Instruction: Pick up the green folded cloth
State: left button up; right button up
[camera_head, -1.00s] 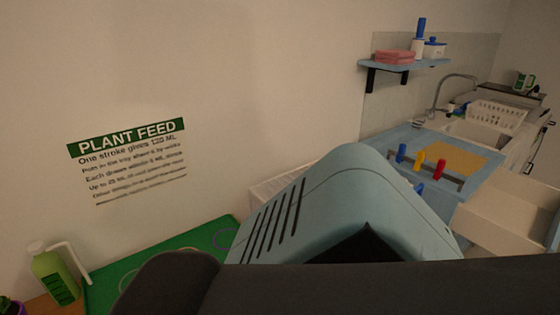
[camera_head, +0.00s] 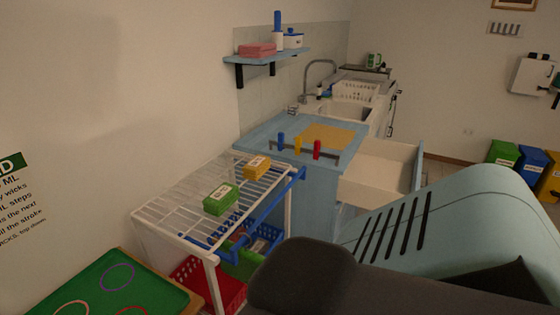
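A green block-like item (camera_head: 220,199), which looks like the green folded cloth, lies on top of a white wire rack (camera_head: 160,206). A similar yellow item (camera_head: 257,167) lies behind it on the same rack, a little to the right and apart from it. Neither of my grippers is in view, and nothing is seen touching the green item.
A blue rail runs along the rack's right side (camera_head: 270,206), with red (camera_head: 225,287) and green bins below. A green mat (camera_head: 100,285) is at the lower left. A blue counter (camera_head: 270,133) with an open drawer (camera_head: 375,178) stands behind. Floor shows farther right.

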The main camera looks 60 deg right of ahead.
aim_at(222, 198)
jog(key=z, duration=1.55)
